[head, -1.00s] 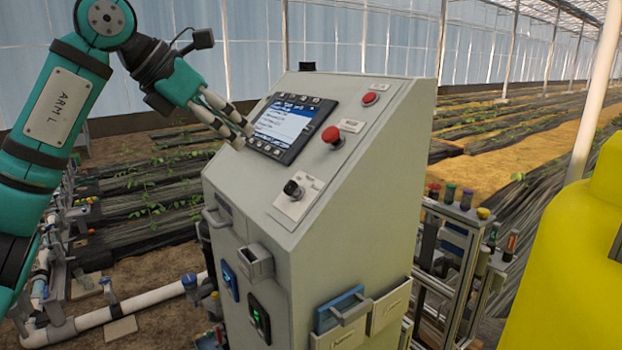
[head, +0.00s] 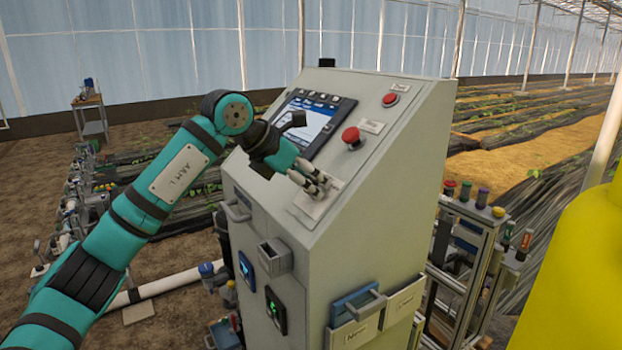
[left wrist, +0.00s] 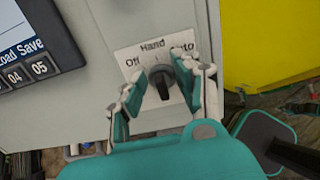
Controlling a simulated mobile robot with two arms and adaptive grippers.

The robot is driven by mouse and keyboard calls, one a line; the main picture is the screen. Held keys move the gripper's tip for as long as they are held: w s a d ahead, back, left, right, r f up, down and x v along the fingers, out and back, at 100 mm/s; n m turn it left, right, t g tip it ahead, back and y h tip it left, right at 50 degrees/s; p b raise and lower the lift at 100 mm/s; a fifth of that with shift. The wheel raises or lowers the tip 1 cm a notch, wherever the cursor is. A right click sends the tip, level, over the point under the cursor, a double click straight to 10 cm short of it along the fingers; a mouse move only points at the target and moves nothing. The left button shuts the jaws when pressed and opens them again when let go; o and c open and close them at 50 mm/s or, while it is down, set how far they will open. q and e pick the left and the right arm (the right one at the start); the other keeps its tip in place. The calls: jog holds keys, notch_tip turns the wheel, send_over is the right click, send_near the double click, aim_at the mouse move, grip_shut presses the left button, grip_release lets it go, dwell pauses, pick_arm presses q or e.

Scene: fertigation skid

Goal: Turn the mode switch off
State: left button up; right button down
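The mode switch is a black knob (left wrist: 163,82) on a white plate marked Off, Hand and Auto in the left wrist view. Its grip bar runs roughly up and down, in line with Hand; which end is the pointer is not clear. My left gripper (left wrist: 160,72) is open, with one pale finger on each side of the knob. Contact cannot be told. In the head view my left gripper (head: 318,183) is over the switch plate (head: 312,206) on the cabinet's sloped face and hides the knob. My right gripper is not in view.
The grey cabinet (head: 345,240) carries a screen (head: 308,122), a red mushroom button (head: 352,138) and a smaller red button (head: 390,99). A large yellow object (head: 575,270) stands at the right. A metal frame with coloured-topped parts (head: 470,230) is behind the cabinet.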

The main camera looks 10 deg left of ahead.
pick_arm(q)
jog(key=shift+c, duration=0.7)
jog(key=c, duration=0.5)
grip_shut()
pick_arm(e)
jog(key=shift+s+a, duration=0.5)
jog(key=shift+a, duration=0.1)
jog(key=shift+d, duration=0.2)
